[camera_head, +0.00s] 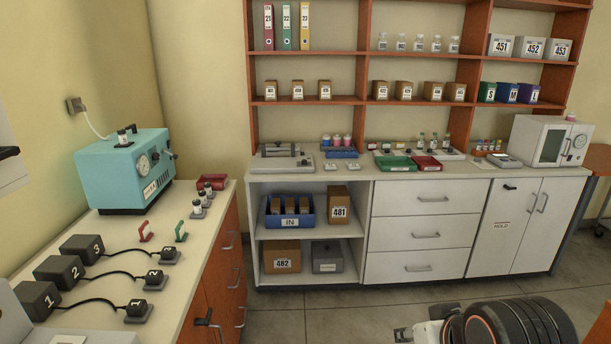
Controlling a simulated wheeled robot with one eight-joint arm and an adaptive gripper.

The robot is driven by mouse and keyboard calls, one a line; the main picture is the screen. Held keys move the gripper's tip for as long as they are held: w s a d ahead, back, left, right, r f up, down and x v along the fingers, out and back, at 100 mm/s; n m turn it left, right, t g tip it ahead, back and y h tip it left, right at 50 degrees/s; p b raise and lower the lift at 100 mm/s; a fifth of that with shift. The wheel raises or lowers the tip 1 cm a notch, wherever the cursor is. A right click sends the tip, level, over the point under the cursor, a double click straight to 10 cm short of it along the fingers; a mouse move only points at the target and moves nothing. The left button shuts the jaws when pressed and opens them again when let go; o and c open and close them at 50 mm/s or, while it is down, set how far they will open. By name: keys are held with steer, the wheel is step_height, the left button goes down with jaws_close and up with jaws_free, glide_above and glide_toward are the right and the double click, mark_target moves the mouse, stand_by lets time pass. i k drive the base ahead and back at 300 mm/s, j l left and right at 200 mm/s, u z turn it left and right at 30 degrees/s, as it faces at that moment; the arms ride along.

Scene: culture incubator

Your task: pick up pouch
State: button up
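I cannot make out anything that is clearly a pouch in this view. Small brown labelled packages, such as one on the left middle shelf (270,91), stand in the shelf unit; they are too small to tell whether they are boxes or pouches. My arm shows at the bottom right. What looks like the end of my gripper (403,335) shows at the bottom edge, low over the floor and far from the shelves. Its fingers are mostly cut off.
A teal incubator (122,172) stands on the left counter, with black numbered blocks (83,247) and cables in front. The back counter holds a green tray (394,163), a red tray (427,163) and a white oven (550,141). Floor before the cabinets is clear.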

mark_target(328, 166)
steer(key=i+z, duration=0.1)
steer(key=i, duration=1.95)
steer(key=i+l+u, duration=0.1)
steer(key=i, duration=0.3)
